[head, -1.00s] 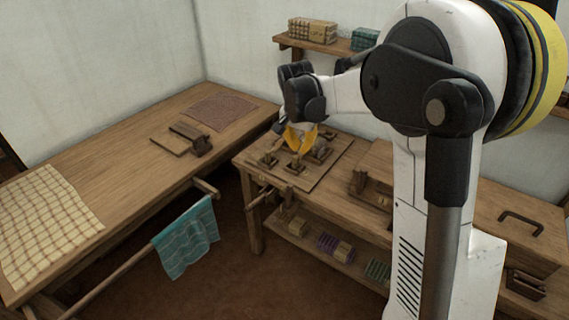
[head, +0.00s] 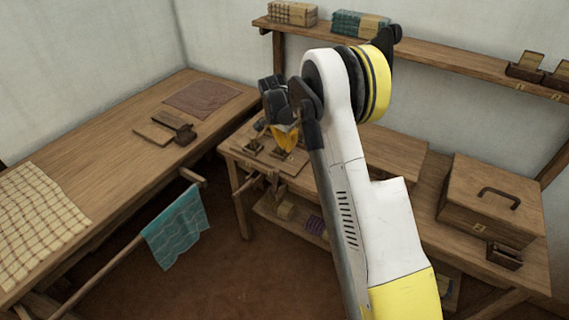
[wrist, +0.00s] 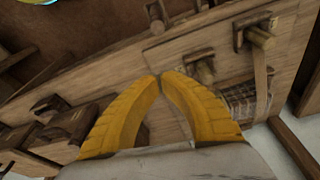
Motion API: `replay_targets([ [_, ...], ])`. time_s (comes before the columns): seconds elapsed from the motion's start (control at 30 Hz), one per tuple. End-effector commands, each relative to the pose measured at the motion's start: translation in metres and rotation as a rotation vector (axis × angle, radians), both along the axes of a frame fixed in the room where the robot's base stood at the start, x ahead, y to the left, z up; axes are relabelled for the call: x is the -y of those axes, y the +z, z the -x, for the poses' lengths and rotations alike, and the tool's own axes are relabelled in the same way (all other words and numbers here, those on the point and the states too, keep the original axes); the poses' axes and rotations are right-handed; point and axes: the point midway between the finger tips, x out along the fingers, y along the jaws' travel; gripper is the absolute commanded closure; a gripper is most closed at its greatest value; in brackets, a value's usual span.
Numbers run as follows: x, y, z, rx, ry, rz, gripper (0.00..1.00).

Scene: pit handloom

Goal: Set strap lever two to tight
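Several small wooden levers stand on a board (head: 297,163) at the left end of the bench. In the wrist view, one lever (wrist: 258,37) is at upper right, another (wrist: 204,71) is just right of the fingertips, and a third (wrist: 156,17) is at the top. No number is readable, so I cannot tell which is strap lever two. My gripper (head: 287,142) points down over the board. Its yellow fingertips (wrist: 161,77) meet with nothing visible between them. Whether they touch a lever is unclear. My arm hides part of the bench.
A lidded wooden box (head: 490,200) stands on the bench at right. A shelf (head: 430,60) runs along the wall above. A long table (head: 110,165) with checked cloth is at left. A teal cloth (head: 177,228) hangs from a rail. The floor between is clear.

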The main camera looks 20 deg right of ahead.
Motion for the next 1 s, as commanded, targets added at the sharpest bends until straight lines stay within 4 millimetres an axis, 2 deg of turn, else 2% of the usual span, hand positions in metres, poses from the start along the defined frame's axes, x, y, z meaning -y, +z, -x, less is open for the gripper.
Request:
replay_targets([
  [0.17, 0.004, -0.022, -0.002, 0.000, 0.000, 0.000, 1.00],
  [0.53, 0.021, -0.099, -0.007, 0.000, -0.001, 0.000, 1.00],
  [0.8, -0.011, -0.093, 0.007, 0.000, 0.002, 0.000, 1.00],
  [1.0, -0.016, -0.091, 0.010, 0.000, 0.001, 0.000, 1.00],
])
